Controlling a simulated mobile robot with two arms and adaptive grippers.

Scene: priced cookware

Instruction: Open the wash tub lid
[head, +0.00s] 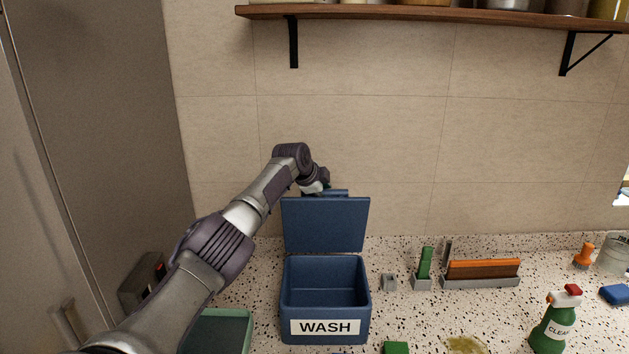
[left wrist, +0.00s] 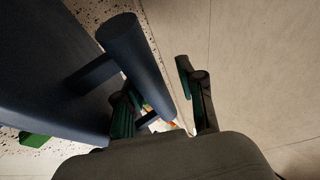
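The blue wash tub (head: 326,303), with a white WASH label, stands on the counter. Its lid (head: 325,225) stands raised, nearly upright, at the back edge, and the tub's inside looks empty. The lid's bar handle (head: 326,192) shows just above the lid's top edge; it also shows in the left wrist view (left wrist: 133,55). My left gripper (head: 322,187) is at the handle, behind the top of the lid. In the left wrist view its fingers (left wrist: 163,103) are spread apart, with a clear gap. Whether a finger touches the handle is hidden. My right gripper is not in view.
A green tray (head: 222,330) lies left of the tub, under my left arm. Brush holders (head: 481,282), a spray bottle (head: 553,320), a green block (head: 396,348) and a yellowish stain (head: 465,344) are to the right. A wall shelf (head: 430,14) is above.

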